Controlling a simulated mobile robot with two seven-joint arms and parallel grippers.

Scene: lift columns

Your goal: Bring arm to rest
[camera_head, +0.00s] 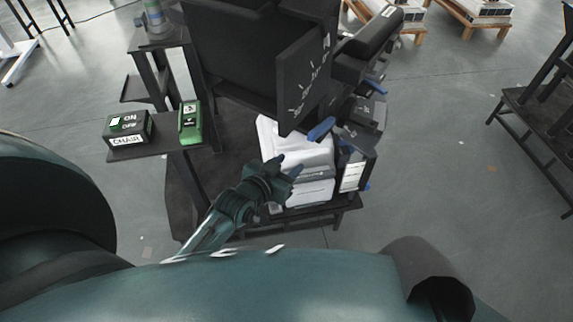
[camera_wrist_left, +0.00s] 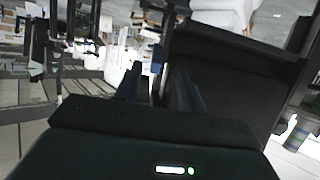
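My left arm reaches in from the lower left of the head view. Its gripper (camera_head: 286,167) hangs in front of a white boxy machine (camera_head: 300,145) on a dark stand. The two fingertips are apart with nothing between them. In the left wrist view the same gripper (camera_wrist_left: 158,82) shows two dark blue fingers spread apart and empty. A black panel-like body (camera_wrist_left: 235,75) is close beyond the right finger. I cannot tell whether the gripper touches the white machine. My right gripper is not in view.
A large black panel (camera_head: 303,80) overhangs the white machine. Grey floor (camera_head: 430,140) is clear to the right, before a dark rack (camera_head: 535,110).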

